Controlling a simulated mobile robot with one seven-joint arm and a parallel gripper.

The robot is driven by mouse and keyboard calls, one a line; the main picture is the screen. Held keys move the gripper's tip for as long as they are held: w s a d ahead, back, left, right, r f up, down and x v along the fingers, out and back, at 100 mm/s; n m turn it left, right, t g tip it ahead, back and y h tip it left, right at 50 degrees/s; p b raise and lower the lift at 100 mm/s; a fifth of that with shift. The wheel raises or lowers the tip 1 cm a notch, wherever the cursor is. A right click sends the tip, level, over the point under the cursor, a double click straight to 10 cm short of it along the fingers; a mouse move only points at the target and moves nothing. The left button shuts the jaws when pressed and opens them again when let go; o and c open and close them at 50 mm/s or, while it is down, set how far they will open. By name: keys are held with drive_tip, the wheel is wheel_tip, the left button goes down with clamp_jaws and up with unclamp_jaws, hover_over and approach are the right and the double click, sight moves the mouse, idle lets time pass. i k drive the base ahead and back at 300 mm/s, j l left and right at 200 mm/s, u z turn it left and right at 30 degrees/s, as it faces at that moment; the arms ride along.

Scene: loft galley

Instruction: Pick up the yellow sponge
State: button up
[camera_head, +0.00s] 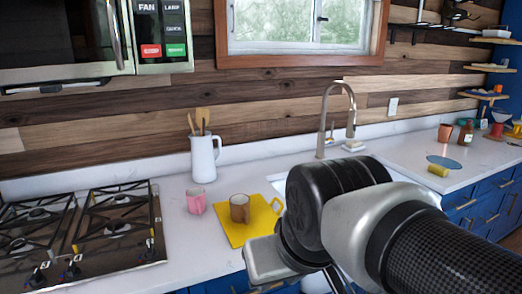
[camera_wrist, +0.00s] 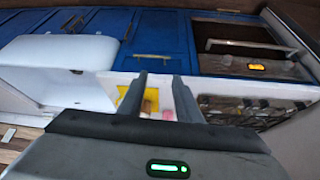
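A small yellow object (camera_head: 438,170), which may be the sponge, lies on the right-hand counter near its front edge, beside a blue plate (camera_head: 444,162). It is too small to identify surely. My gripper (camera_wrist: 158,78) shows in the wrist view with two fingers apart and nothing between them. It is far to the left of the small yellow object. In the head view my arm covers part of the sink and the fingers are mostly hidden. The wrist view shows no sponge that I can make out.
A yellow cutting board (camera_head: 235,235) bears a brown mug (camera_head: 239,209); a pink cup (camera_head: 195,201) stands beside it. A white jug (camera_head: 203,160) holds utensils. The tall faucet (camera_head: 325,120) rises behind the sink. A terracotta cup (camera_head: 445,133) and jar (camera_head: 466,133) stand behind the blue plate.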

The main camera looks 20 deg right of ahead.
sight(436, 169)
drive_tip(key=z, duration=1.8)
